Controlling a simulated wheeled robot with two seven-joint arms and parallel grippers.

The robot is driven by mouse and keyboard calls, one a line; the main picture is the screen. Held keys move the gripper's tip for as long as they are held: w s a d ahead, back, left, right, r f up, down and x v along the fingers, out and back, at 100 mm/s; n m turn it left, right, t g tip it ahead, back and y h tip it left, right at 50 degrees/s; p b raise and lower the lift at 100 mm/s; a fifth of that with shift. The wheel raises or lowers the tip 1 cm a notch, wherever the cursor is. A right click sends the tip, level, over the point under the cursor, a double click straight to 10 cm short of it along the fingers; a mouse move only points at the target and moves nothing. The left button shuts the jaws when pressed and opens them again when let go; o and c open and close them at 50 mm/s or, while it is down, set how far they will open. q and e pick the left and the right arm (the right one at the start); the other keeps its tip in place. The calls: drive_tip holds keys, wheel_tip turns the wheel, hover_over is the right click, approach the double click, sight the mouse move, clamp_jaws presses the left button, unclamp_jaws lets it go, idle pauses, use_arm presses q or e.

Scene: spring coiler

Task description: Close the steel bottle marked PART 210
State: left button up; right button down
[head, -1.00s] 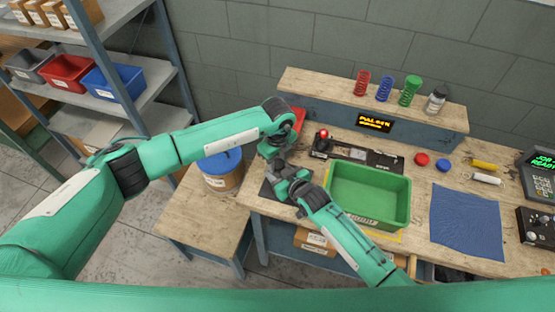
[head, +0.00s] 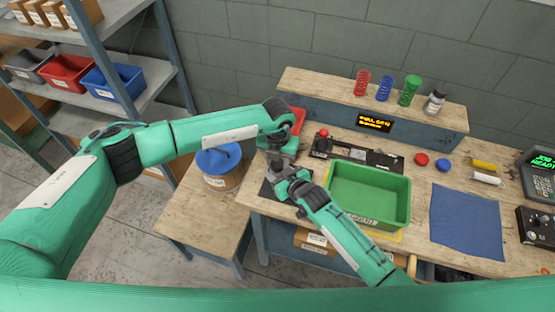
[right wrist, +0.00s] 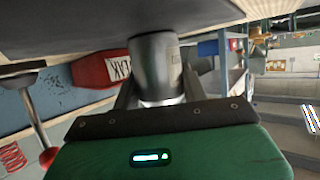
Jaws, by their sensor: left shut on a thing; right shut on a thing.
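A steel bottle (right wrist: 156,68) shows in the right wrist view as a plain grey cylinder, seen upside down against the dark mat (right wrist: 60,30). My right gripper (head: 288,182) is shut around it; its fingers flank the bottle in the right wrist view (right wrist: 158,95). In the head view the bottle is hidden by my grippers, and I cannot read its marking. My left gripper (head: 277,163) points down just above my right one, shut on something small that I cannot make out. Whether that thing touches the bottle is hidden.
A green tray (head: 368,222) stands right of my right gripper. A red-knobbed device (head: 355,152) lies behind it. A red bin (head: 298,120) is partly hidden behind my left wrist. A blue cloth (head: 466,225) lies farther right. A blue-lidded tub (head: 219,160) stands at left.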

use_arm(q)
drive_tip(key=o, duration=1.1)
drive_tip(key=shift+r, duration=2.25)
drive_tip(key=shift+c, duration=0.6)
drive_tip(key=shift+s+d+r+n, duration=0.15)
drive_tip(key=shift+r+n, duration=0.1)
drive_tip(key=shift+n, duration=0.3)
drive_tip(key=shift+w+d+r+n, duration=0.1)
drive_tip(key=shift+r+n, duration=0.1)
drive_tip(key=shift+n, duration=0.35)
drive_tip(key=r+n, duration=0.1)
drive_tip(key=n, duration=0.1)
drive_tip(key=shift+d+r+n, duration=0.1)
drive_tip(key=shift+n, duration=0.3)
drive_tip(key=n, duration=0.2)
drive_tip(key=r+n, duration=0.1)
drive_tip(key=shift+a+r+n, duration=0.2)
drive_tip(key=shift+a+n, duration=0.15)
drive_tip(key=shift+n, duration=0.05)
drive_tip(key=shift+f, duration=0.15)
